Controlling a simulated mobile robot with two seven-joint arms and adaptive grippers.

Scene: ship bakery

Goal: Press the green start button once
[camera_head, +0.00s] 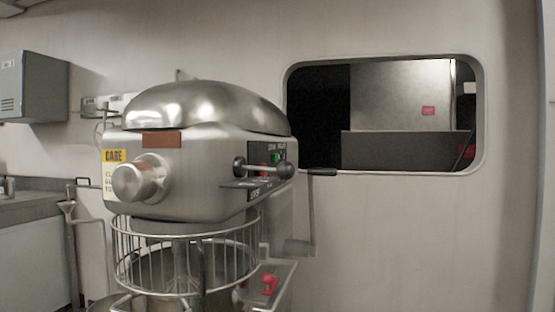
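A large metal stand mixer (200,180) with a rounded steel top stands left of centre in the head view. Its dark control panel (264,150) is on the right side of the mixer head, seen at a steep angle. A small green button (275,158) shows on this panel, with a red spot (263,173) below and left of it. Neither of my grippers is in view, and nothing is seen touching the button.
A wire guard (125,250) surrounds the bowl area below the mixer head. A dark-handled crank (311,200) sticks out at the mixer's right. A red knob (270,285) is lower down. A counter (30,205) stands left; the wall with a window (482,120) is behind.

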